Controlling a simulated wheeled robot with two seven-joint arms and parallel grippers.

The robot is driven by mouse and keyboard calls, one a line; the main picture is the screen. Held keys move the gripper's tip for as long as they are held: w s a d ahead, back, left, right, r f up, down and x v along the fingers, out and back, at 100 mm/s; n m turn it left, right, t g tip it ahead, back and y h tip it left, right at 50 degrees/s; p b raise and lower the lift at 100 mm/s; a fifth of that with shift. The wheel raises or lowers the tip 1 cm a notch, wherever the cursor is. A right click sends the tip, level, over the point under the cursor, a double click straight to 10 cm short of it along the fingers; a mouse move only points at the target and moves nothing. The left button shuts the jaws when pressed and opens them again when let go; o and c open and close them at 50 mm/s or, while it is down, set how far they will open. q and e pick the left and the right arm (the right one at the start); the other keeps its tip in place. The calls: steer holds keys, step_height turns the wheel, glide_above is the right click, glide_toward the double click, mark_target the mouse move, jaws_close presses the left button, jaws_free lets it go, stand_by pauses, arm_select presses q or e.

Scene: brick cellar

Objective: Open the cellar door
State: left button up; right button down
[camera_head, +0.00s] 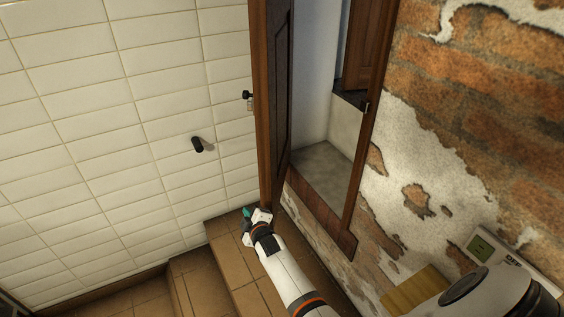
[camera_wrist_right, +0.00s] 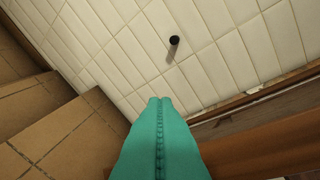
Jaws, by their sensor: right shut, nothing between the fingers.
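The brown wooden cellar door (camera_head: 283,110) stands swung open, seen nearly edge-on, with the doorway open to its right. A black knob (camera_head: 247,95) sticks out on its left side. My right gripper (camera_head: 247,213) is low at the door's bottom end, on its left side, with its teal fingers together. I cannot tell whether it touches the door. In the right wrist view the fingers (camera_wrist_right: 160,104) are closed against each other and empty, with brown wood (camera_wrist_right: 265,150) at the lower right. My left gripper is not in view.
A white tiled wall (camera_head: 110,120) with a black peg (camera_head: 197,144) is on the left. Tiled steps (camera_head: 222,262) descend below the gripper. A brick wall (camera_head: 490,110) with peeling plaster and the wooden door frame (camera_head: 362,160) are on the right.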

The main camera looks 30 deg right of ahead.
steer(key=s+d+f+m, duration=0.3)
steer(key=s+d+m, duration=0.1)
steer(key=s+d+r+m+h+b, duration=0.1)
steer(key=s+d+r+m+b, duration=0.25)
steer(key=d+r+m, duration=0.6)
steer(key=s+d+r+m+t+y+b, duration=0.15)
steer(key=s+r+m+t+y, duration=0.35)
steer(key=r+m, duration=0.65)
steer(key=shift+w+a+f+m+g+h+p, duration=0.1)
steer(key=shift+w+a+m+g+h+p, duration=0.4)
steer(key=shift+w, duration=1.5)
steer(key=shift+w+a+f+m+t+y+p, duration=0.1)
steer(key=shift+w+a+m+p, duration=0.45)
steer(key=shift+w, duration=1.45)
steer(key=shift+w+a+f+m+g+h+p, duration=0.1)
steer(key=shift+w+a+g+h+p, duration=0.2)
steer(key=shift+w+p, duration=1.15)
steer(key=shift+w+b, duration=0.55)
steer(key=shift+b, duration=0.05)
